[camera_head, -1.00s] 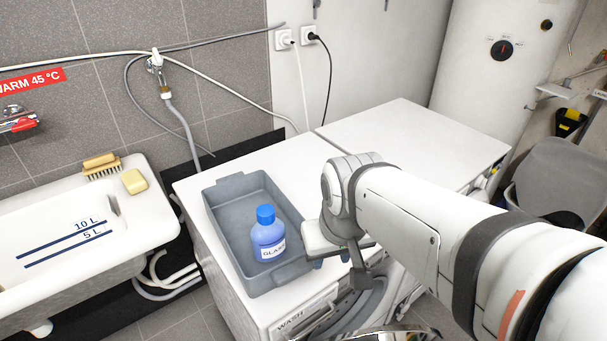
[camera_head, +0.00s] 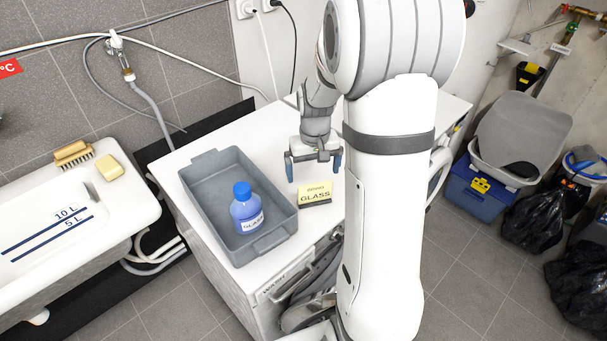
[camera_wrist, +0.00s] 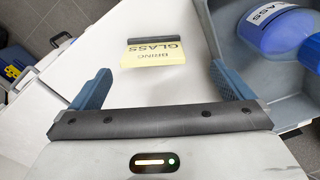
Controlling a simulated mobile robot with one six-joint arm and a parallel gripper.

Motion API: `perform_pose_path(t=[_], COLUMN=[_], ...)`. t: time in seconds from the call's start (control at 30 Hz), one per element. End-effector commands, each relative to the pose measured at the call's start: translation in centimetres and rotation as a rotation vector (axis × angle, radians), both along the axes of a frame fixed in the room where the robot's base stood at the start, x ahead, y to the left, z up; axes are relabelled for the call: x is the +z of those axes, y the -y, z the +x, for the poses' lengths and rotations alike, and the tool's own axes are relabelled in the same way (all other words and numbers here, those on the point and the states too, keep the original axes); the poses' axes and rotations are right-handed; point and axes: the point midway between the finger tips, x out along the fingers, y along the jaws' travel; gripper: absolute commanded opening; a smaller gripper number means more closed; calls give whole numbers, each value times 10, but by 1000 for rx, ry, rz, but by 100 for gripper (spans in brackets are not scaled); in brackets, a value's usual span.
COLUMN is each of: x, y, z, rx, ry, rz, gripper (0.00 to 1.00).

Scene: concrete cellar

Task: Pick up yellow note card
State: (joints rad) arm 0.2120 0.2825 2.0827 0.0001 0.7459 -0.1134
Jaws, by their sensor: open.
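The yellow note card (camera_head: 316,192) stands in a dark holder on the white washing machine top, just right of the grey tray. It reads "GLASS" in the head view and "BRING GLASS" upside down in the wrist view (camera_wrist: 153,55). My gripper (camera_head: 314,170) is open and empty, with blue fingers pointing down, behind the card in the head view. In the wrist view, the card lies beyond the fingertips, between their lines, and apart from them.
A grey tray (camera_head: 199,211) holds a blue bottle (camera_head: 246,208) labelled "GLASS" close to the card's left. A white sink (camera_head: 125,187) with a brush (camera_head: 73,154) and soap (camera_head: 109,167) is at the left. Blue bins and black bags stand on the floor at right.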

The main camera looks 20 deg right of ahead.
Motion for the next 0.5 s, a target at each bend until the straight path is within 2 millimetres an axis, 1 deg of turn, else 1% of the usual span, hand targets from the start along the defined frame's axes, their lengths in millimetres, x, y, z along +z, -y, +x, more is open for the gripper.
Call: perform_pose_path(t=[0.03,0.1,0.2,0.27,0.5], x=[-5,-13,-21,-26,-51], y=[6,11,15,16,16], z=[6,12,17,18,18], rx=[-6,-10,-12,-13,-13], ry=[-13,-22,-29,-30,-32], rz=[2,4,6,6,8], gripper=[100,100,100,100,100])
